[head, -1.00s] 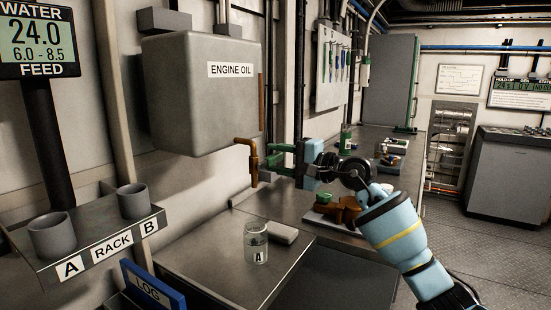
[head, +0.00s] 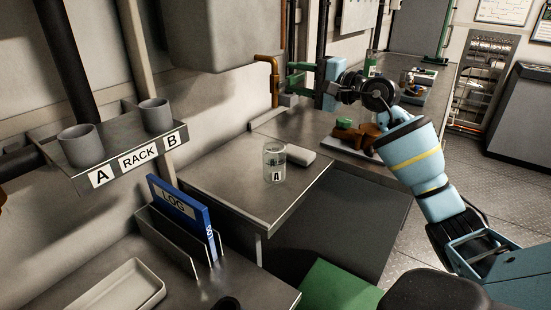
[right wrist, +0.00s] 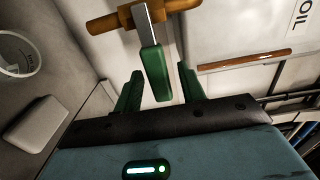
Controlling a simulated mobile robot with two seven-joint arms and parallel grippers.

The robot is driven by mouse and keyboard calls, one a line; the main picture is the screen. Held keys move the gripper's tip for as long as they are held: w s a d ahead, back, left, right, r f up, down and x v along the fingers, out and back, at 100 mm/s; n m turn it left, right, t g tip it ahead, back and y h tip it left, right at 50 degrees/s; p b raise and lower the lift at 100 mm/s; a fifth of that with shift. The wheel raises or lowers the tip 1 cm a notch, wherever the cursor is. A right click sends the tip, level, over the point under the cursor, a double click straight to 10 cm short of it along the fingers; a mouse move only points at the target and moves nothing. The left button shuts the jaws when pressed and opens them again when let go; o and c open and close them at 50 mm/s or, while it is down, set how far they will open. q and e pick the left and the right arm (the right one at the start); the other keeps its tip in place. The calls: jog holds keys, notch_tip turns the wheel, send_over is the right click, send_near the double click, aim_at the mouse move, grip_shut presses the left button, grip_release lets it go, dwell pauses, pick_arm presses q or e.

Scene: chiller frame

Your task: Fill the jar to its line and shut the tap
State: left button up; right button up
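A clear glass jar with an A label (head: 275,163) stands upright on the steel counter; its fill level and line are too small to tell. The brass tap pipe (head: 275,75) comes down below the grey tank, behind the jar. In the right wrist view the tap (right wrist: 135,18) has a steel lever with a green grip (right wrist: 156,72). My right gripper (right wrist: 161,88) is open, its green fingers on either side of the green grip with small gaps showing. It also shows beside the pipe in the head view (head: 292,82). The jar's rim (right wrist: 20,55) shows at upper left there.
A pale block (head: 295,158) lies beside the jar. A rack with cups A and B (head: 120,165) is at left. A blue LOG binder (head: 180,210) stands in a holder in front of the counter. A pale tray (head: 118,288) lies at lower left.

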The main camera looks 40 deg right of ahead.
jog(key=shift+r, duration=0.1)
jog(key=shift+r+p, duration=1.55)
jog(key=shift+r, duration=1.2)
pick_arm(q)
jog(key=shift+t, duration=0.4)
jog(key=w+r, duration=0.1)
jog(key=r, duration=0.1)
jog(key=w+r, duration=0.1)
jog(key=shift+w+r, duration=0.15)
jog(key=shift+r, duration=0.2)
